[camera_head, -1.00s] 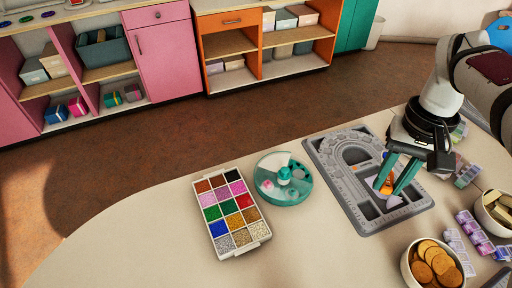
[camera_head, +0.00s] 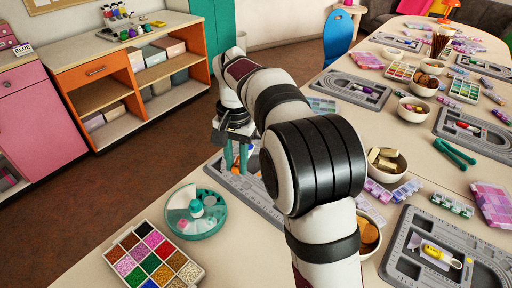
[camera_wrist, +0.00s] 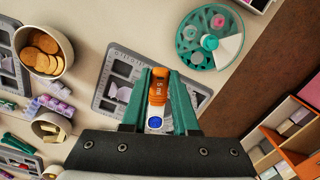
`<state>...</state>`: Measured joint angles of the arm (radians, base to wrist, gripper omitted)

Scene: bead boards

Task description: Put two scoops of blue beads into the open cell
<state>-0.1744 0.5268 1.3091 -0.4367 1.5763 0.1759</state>
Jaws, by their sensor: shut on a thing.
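My gripper (camera_head: 236,162) is above the grey bead board (camera_head: 214,172), mostly beyond my own arm. In the wrist view its green fingers (camera_wrist: 158,80) are shut on an orange and white tool (camera_wrist: 157,90) marked "5 ml", with a blue spot on its near white end. I cannot tell if its bowl holds beads. The round teal box (camera_head: 216,219) stands left of the board; it also shows in the wrist view (camera_wrist: 190,53). It has a white wedge and round cells. The bead tray (camera_head: 199,270) is at the bottom left, with blue beads (camera_head: 150,284) at the frame edge.
A bowl of tan discs (camera_head: 370,235) is partly behind my arm. Another bowl (camera_head: 386,162), more bead boards (camera_head: 357,88) and small boxes crowd the right side. Bare table lies around the teal box and bead tray.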

